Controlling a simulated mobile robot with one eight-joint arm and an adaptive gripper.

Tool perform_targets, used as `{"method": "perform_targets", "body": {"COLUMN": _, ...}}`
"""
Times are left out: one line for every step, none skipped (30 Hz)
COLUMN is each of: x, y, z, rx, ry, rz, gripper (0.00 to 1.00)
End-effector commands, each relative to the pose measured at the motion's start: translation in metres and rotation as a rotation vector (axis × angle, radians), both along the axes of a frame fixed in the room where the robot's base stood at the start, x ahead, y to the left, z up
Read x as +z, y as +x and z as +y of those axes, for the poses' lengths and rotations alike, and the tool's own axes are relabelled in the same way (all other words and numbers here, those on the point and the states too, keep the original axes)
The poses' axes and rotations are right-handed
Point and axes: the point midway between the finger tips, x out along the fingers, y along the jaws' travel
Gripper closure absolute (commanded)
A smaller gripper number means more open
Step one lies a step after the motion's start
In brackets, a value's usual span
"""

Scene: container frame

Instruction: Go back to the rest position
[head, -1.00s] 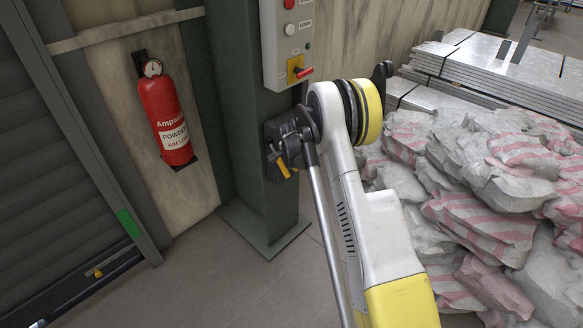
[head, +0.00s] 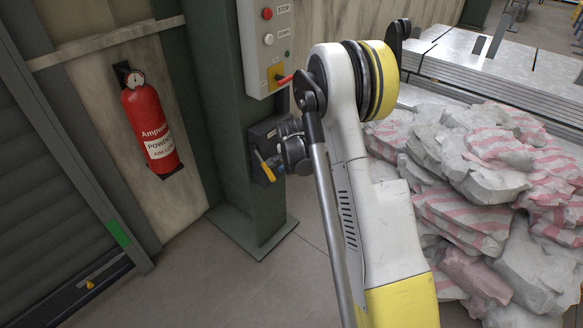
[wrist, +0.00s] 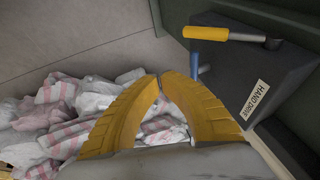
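My gripper (wrist: 161,77) shows in the wrist view as two yellow ridged fingers, their tips drawn together with nothing held between them. The dark hand drive box (wrist: 255,65) is to the right of the fingers, with a yellow handle (wrist: 222,33) on top and a blue pin (wrist: 195,62) beside it. The fingers look apart from the handle. In the head view the same box (head: 259,140) is on the green column, left of my raised arm. My fingers cannot be made out in the head view.
The control panel (head: 265,45) with buttons and a red-tipped switch is close behind my arm. A fire extinguisher (head: 150,120) hangs at left, beside a shutter (head: 45,200). Piled sacks (head: 470,185) and stacked metal sheets (head: 500,75) fill the right. Floor (head: 220,285) is clear in front.

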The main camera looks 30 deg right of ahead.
Motion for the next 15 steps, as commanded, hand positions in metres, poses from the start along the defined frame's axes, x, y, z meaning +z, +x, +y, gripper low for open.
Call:
{"method": "perform_targets", "body": {"x": 0.000, "y": 0.000, "z": 0.000, "rx": 0.000, "ry": 0.000, "rz": 0.000, "gripper": 1.00}}
{"method": "perform_targets", "body": {"x": 0.000, "y": 0.000, "z": 0.000, "rx": 0.000, "ry": 0.000, "rz": 0.000, "gripper": 1.00}}
{"method": "perform_targets", "body": {"x": 0.000, "y": 0.000, "z": 0.000, "rx": 0.000, "ry": 0.000, "rz": 0.000, "gripper": 1.00}}
{"method": "perform_targets", "body": {"x": 0.000, "y": 0.000, "z": 0.000, "rx": 0.000, "ry": 0.000, "rz": 0.000, "gripper": 1.00}}
{"method": "perform_targets", "body": {"x": 0.000, "y": 0.000, "z": 0.000, "rx": 0.000, "ry": 0.000, "rz": 0.000, "gripper": 1.00}}
{"method": "perform_targets", "body": {"x": 0.000, "y": 0.000, "z": 0.000, "rx": 0.000, "ry": 0.000, "rz": 0.000, "gripper": 1.00}}
{"method": "perform_targets", "body": {"x": 0.001, "y": 0.000, "z": 0.000, "rx": 0.001, "ry": 0.000, "rz": 0.000, "gripper": 1.00}}
{"method": "perform_targets", "body": {"x": 0.002, "y": 0.000, "z": 0.001, "rx": 0.004, "ry": -0.001, "rz": 0.000, "gripper": 1.00}}
{"method": "perform_targets", "body": {"x": 0.006, "y": -0.001, "z": 0.003, "rx": 0.011, "ry": -0.002, "rz": 0.000, "gripper": 1.00}}
{"method": "perform_targets", "body": {"x": 0.012, "y": -0.001, "z": 0.005, "rx": 0.021, "ry": -0.005, "rz": 0.000, "gripper": 1.00}}
{"method": "perform_targets", "body": {"x": 0.019, "y": -0.003, "z": 0.008, "rx": 0.036, "ry": -0.009, "rz": -0.001, "gripper": 1.00}}
{"method": "perform_targets", "body": {"x": 0.031, "y": -0.005, "z": 0.013, "rx": 0.060, "ry": -0.014, "rz": -0.002, "gripper": 1.00}}
{"method": "perform_targets", "body": {"x": 0.042, "y": -0.008, "z": 0.018, "rx": 0.084, "ry": -0.020, "rz": -0.002, "gripper": 1.00}}
{"method": "perform_targets", "body": {"x": 0.055, "y": -0.012, "z": 0.024, "rx": 0.111, "ry": -0.026, "rz": -0.002, "gripper": 1.00}}
{"method": "perform_targets", "body": {"x": 0.073, "y": -0.018, "z": 0.034, "rx": 0.154, "ry": -0.036, "rz": -0.003, "gripper": 1.00}}
